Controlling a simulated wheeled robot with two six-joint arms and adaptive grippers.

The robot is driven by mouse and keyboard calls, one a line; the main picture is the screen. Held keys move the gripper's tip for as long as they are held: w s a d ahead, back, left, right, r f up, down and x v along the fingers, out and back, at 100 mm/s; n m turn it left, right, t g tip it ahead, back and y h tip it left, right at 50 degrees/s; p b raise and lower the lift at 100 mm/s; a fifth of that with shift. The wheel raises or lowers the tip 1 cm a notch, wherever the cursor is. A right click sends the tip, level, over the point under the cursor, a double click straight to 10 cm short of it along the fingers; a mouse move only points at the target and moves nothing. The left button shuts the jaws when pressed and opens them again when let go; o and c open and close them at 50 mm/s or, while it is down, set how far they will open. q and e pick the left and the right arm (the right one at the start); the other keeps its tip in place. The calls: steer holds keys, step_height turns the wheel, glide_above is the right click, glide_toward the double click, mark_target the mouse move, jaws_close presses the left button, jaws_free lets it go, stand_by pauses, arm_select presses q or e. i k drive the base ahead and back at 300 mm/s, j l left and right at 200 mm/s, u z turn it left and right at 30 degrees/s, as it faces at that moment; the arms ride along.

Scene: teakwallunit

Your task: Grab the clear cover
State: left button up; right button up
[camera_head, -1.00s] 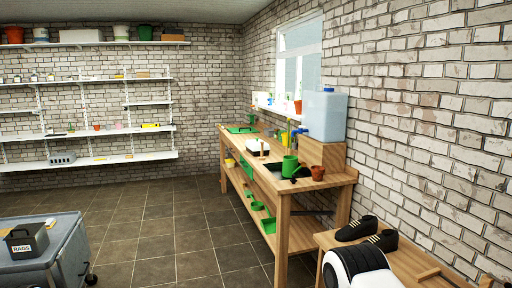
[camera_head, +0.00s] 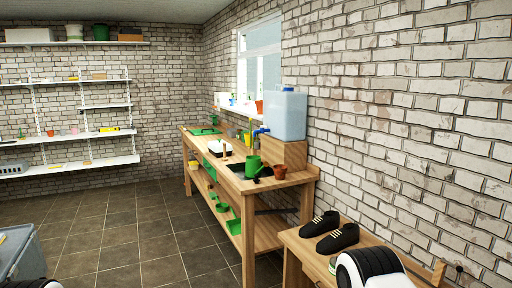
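I cannot make out a clear cover for certain in this view. The wooden workbench (camera_head: 248,185) stands along the right brick wall and holds a green tray (camera_head: 205,132) at its far end. A white item (camera_head: 219,148) lies mid-bench, too small to identify. A green can (camera_head: 253,166) and a terracotta pot (camera_head: 280,171) stand near its front end. Neither of my grippers is in view.
A translucent water container (camera_head: 284,115) sits on a wooden block at the bench. Black shoes (camera_head: 338,239) rest on a low wooden bench at the lower right. Wall shelves (camera_head: 100,134) hold small items at the back left. The tiled floor (camera_head: 115,240) is open left of the workbench.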

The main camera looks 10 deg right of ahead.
mark_target(217, 146)
steer(key=i+j+z, duration=0.1)
steer(key=i+z, duration=0.3)
steer(key=i+j+z, duration=0.2)
steer(key=z, duration=0.2)
steer(key=i+j+z, duration=0.4)
steer(key=k+l, duration=0.1)
